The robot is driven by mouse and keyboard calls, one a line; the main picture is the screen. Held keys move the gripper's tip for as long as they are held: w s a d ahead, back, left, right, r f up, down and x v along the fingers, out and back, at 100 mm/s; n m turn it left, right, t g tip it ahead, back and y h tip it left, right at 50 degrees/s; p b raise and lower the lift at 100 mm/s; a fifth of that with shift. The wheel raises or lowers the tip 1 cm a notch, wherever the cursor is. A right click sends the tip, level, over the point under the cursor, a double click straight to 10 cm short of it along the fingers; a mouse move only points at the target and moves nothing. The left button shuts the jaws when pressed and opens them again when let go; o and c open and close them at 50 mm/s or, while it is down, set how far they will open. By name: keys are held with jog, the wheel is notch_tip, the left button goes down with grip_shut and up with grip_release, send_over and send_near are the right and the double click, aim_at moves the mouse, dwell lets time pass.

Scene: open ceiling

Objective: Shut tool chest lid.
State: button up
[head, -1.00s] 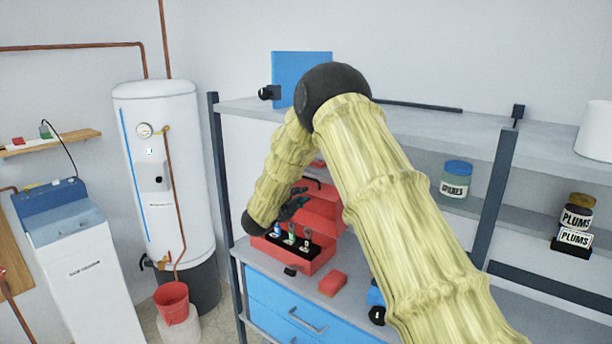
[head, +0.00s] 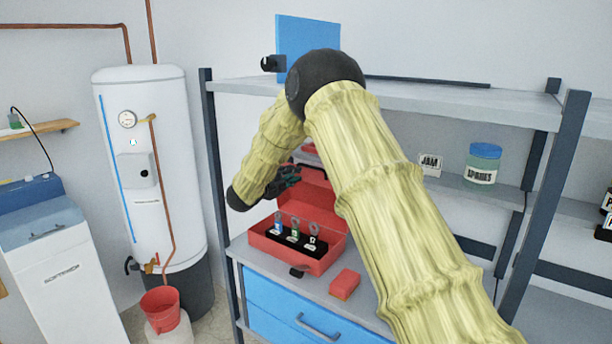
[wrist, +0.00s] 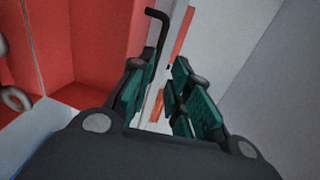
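The red tool chest (head: 330,262) stands open on the shelf in the head view, with tagged tools in a black tray inside. Its red lid (head: 318,196) is raised at the back, partly hidden by my arm. My gripper (head: 287,178) is at the lid's left side, above the tray. In the wrist view the green-padded fingers of my gripper (wrist: 160,92) are apart with a gap between them. The red lid (wrist: 95,35) fills the left of that view, and a black bent handle (wrist: 157,16) rises by the left finger. Contact cannot be told.
A red block (head: 344,284) lies right of the chest on the shelf. A dark upright post (head: 222,190) stands left of it. A white water heater (head: 155,180) and red bucket (head: 160,305) are at left.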

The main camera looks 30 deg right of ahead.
aim_at(310, 167)
jog(key=p+x, duration=0.3)
jog(key=x, duration=0.6)
jog(key=shift+d+f, duration=0.1)
jog(key=shift+d, duration=0.15)
jog(key=shift+p+x, duration=0.4)
jog(key=shift+x, duration=0.4)
jog(key=shift+a+f, duration=0.1)
grip_shut()
